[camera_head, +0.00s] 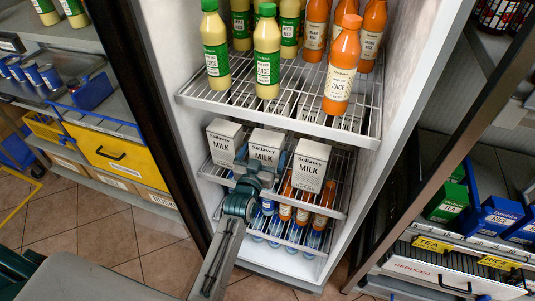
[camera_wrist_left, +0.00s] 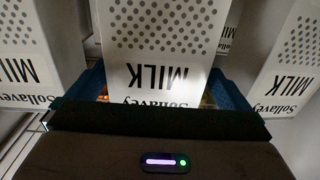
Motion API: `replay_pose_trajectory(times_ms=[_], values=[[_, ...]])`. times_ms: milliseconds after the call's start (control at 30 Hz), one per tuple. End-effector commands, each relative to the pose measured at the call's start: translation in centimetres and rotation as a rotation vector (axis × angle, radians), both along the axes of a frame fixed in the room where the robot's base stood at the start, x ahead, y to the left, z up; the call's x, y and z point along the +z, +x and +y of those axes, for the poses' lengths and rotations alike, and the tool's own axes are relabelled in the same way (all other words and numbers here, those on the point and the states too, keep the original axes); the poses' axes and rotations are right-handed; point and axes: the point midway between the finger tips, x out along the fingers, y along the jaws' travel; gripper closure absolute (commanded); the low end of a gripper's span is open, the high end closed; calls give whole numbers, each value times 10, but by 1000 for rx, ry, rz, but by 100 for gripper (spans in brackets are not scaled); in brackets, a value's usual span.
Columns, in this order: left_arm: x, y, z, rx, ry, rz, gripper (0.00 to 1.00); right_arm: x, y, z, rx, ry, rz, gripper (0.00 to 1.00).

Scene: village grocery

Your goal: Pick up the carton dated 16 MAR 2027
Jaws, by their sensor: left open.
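Three white milk cartons stand side by side on the middle wire shelf of the open fridge: a left carton (camera_head: 222,142), a middle carton (camera_head: 265,145) and a right carton (camera_head: 311,165). No date can be read on any of them. My left gripper (camera_head: 260,168) is open in front of the middle carton. In the left wrist view its blue fingers (camera_wrist_left: 158,88) lie on either side of the lower part of the middle carton (camera_wrist_left: 165,45). Whether they touch it I cannot tell. The left wrist view shows neighbouring cartons (camera_wrist_left: 25,50) (camera_wrist_left: 290,60) on both sides.
The upper wire shelf (camera_head: 290,112) holds juice bottles with green and orange caps above the cartons. Bottles stand on the shelf below (camera_head: 285,238). The fridge side wall (camera_head: 400,80) is at the right. Side gaps between cartons are narrow.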

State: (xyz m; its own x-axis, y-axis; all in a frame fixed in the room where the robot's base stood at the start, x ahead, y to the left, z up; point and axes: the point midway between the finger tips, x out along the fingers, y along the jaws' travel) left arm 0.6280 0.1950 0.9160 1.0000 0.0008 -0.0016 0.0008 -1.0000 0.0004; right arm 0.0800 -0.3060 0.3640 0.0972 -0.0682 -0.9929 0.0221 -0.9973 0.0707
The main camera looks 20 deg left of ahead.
Motion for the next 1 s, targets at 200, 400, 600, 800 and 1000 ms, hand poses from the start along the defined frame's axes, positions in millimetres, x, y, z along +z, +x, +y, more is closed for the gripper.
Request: replay_pose_trajectory(times_ms=[200,400,600,800,1000], values=[[8,32,-4,-1,2,-1,0,18,2,-5,2,-5,-2,64],[5,47,-4,-1,1,0,0,18,2,-9,3,-9,-2,64],[5,47,-4,-1,0,0,0,18,2,-9,3,-9,-2,64],[5,47,-4,-1,1,0,37,18,2,-8,2,-8,-2,64],[9,48,-4,-1,0,-8,75,18,2,-5,2,-5,-2,64]])
